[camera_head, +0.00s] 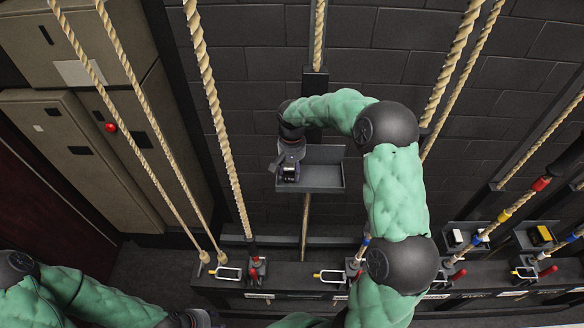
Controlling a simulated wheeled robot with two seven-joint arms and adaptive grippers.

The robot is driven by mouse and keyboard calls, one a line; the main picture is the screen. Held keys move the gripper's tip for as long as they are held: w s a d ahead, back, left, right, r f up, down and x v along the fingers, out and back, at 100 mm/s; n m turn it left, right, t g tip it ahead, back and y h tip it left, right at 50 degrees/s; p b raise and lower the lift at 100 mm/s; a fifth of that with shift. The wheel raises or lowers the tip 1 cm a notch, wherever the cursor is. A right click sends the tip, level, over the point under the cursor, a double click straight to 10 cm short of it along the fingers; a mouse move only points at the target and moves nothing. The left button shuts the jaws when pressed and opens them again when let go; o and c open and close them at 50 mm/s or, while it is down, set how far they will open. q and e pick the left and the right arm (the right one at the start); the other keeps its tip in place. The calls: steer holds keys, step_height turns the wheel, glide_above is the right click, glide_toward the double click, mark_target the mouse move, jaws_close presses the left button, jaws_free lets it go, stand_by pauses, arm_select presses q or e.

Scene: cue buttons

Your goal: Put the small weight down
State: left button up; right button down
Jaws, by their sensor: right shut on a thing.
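My right gripper (290,167) points down at the left part of a small grey tray (325,181) mounted in front of the dark brick wall. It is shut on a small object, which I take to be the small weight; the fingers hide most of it. I cannot tell whether that object touches the tray floor. The right part of the tray is bare.
A thick rope (319,35) hangs above the tray, with other ropes on both sides. Below runs a dark rail (300,277) with red-handled levers (256,270). Two more trays at the right hold a white block (457,238) and a yellow block (541,235). Beige cabinets (75,160) stand left.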

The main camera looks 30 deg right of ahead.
stand_by(0.3)
steer(key=c, duration=0.8)
jaws_free()
steer(key=shift+s, duration=0.1)
steer(key=shift+r, duration=0.2)
step_height(320, 180, up, 12)
steer(key=shift+f+b, duration=0.1)
steer(key=shift+b, duration=0.5)
